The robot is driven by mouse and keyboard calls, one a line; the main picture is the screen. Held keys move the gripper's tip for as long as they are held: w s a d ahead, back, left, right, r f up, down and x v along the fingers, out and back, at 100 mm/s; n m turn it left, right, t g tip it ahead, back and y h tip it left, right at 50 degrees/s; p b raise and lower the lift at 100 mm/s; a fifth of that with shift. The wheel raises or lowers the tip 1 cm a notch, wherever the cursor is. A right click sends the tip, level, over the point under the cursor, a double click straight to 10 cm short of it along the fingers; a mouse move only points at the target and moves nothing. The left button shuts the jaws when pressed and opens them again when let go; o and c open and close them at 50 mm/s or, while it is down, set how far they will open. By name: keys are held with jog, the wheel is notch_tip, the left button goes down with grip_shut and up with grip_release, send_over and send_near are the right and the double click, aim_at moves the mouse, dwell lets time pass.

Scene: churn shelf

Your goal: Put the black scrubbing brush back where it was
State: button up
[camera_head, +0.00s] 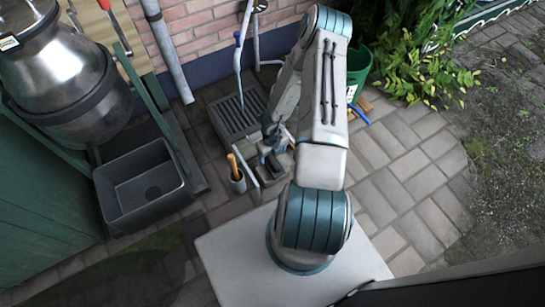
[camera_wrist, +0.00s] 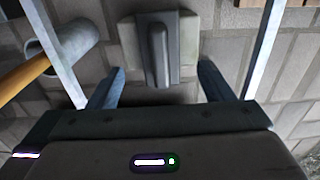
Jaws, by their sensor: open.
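A dark, flat-based piece with a raised rounded ridge, which looks like the black scrubbing brush (camera_wrist: 158,55), lies on a pale block (camera_wrist: 189,35) in the wrist view. My gripper (camera_wrist: 160,85) is open, with one blue-grey finger on each side below the brush in the picture. The fingers do not appear to touch it, and nothing is held between them. In the head view my gripper (camera_head: 271,138) hangs over the paving near the drain. A dark shape there is partly covered by my arm, and I cannot tell whether it is the brush.
Pale metal rails (camera_wrist: 265,45) flank the gripper. A grey cup (camera_wrist: 72,38) holds a wooden handle (camera_wrist: 25,72); the cup also shows in the head view (camera_head: 238,184). Nearby are a grey basin (camera_head: 118,200), a metal churn (camera_head: 65,75), a drain grate (camera_head: 232,116) and a green bucket (camera_head: 358,62).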

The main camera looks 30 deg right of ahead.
notch_tip(320, 180, up, 6)
jog(key=p, duration=0.2)
notch_tip(320, 180, up, 11)
jog(key=n+t, duration=0.2)
jog(key=n, duration=0.5)
send_over(272, 160)
jog(key=w+a, duration=0.3)
jog(key=w, duration=0.3)
jog(key=a+r+n+t+y, duration=0.1)
jog(key=a+r+n, duration=0.2)
jog(key=r+n, duration=0.3)
jog(key=a+r+n+y, duration=0.1)
jog(key=a+r+n, duration=0.25)
jog(key=r, duration=0.35)
jog(key=s+a+r+n, duration=0.4)
jog(key=s+r+n, duration=0.2)
jog(key=r+n, duration=0.4)
jog(key=s+d+r+n+g+h, duration=0.1)
jog(key=s+r+n+h, duration=0.1)
jog(key=s+r+n, duration=0.7)
jog(key=s, duration=0.3)
jog(key=shift+s+d+r+g, duration=0.15)
jog(key=shift+s+g, duration=0.1)
jog(key=shift+g, duration=0.15)
